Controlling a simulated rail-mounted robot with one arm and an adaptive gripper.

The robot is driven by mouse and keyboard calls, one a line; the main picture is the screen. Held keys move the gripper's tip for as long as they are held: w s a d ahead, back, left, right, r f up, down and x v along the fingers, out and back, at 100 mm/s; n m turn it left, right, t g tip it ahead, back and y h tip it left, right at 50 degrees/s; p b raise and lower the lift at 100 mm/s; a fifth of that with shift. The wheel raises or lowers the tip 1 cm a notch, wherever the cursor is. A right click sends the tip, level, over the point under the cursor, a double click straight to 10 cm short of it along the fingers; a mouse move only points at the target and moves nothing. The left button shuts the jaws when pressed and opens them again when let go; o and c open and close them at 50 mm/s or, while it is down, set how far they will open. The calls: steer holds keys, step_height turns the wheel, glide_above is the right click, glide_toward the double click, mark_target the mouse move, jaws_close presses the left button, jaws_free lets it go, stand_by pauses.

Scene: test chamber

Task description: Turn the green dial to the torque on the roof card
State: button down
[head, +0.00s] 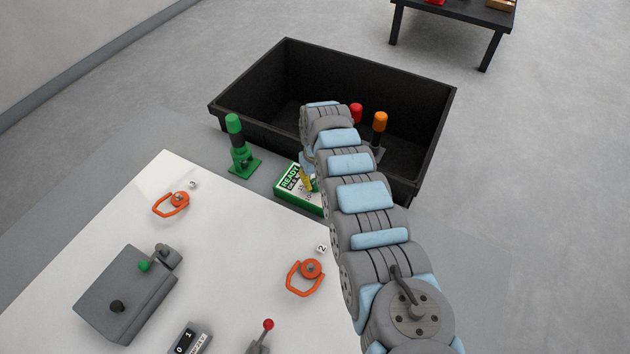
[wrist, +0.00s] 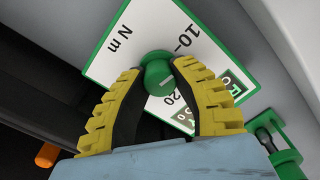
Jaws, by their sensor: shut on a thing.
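The panel reads "10", "20" and "N m" in the wrist view; the dial's exact setting cannot be read. My gripper (wrist: 160,72) has its yellow fingers closed on either side of the dial. In the head view the panel belongs to a green and white box (head: 285,195) marked "READY", partly hidden by my arm; my yellow fingertips (head: 308,180) show over it. I cannot make out a roof card in either view.
A black open bin (head: 262,75) stands behind the box. A green post (head: 238,145) is left of it; red (head: 356,113) and orange (head: 380,122) posts are to the right. The white tabletop (head: 225,240) holds orange handles (head: 172,204), a grey box (head: 125,295) and a red-tipped lever (head: 268,325).

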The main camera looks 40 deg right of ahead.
steer(key=shift+r, duration=0.1)
steer(key=shift+a+m+p, duration=0.1)
steer(key=shift+m+p, duration=0.6)
steer(key=shift+p, duration=0.3)
steer(key=shift+m+p, duration=0.8)
steer(key=shift+m, duration=0.4)
steer(key=m, duration=0.4)
steer(key=shift+s+f+m, duration=0.1)
steer(key=shift+f+m, duration=0.15)
steer(key=shift+m, duration=0.85)
steer(key=c, duration=0.8)
jaws_free()
steer(key=shift+r, duration=0.1)
